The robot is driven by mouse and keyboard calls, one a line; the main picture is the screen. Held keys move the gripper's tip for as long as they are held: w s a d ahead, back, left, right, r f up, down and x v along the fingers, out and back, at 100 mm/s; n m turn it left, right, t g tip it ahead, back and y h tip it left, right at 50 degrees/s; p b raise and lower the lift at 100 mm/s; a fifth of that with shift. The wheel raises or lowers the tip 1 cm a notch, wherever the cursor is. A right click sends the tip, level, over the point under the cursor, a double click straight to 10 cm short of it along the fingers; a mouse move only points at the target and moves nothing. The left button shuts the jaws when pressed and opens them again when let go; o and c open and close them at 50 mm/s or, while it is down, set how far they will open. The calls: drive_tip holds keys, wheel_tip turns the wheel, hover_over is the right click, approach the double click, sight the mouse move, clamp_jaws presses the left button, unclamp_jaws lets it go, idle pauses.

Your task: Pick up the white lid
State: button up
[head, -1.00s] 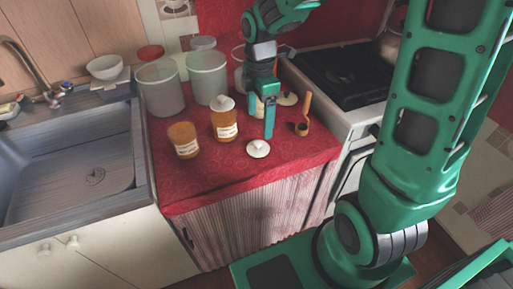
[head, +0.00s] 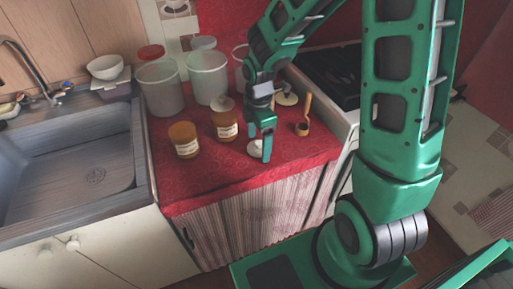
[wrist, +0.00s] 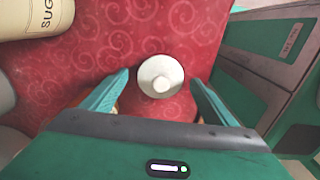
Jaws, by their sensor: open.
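The white lid (wrist: 160,77) is round with a small knob on top and lies on the red oilcloth counter. In the head view the lid (head: 255,147) is partly hidden behind my gripper (head: 259,149). My gripper is open and empty, pointing down. In the wrist view its two fingers (wrist: 160,92) stand on either side of the lid, with the lid just past the gap between the fingertips. I cannot tell how far above the cloth the fingertips are.
A small cup with a wooden handle (head: 303,127) is to the right. The counter's front (head: 215,180) is clear.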

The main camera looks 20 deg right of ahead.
drive_tip(key=c, duration=1.1)
drive_tip(key=shift+c, duration=0.2)
drive_tip(key=shift+r, duration=0.15)
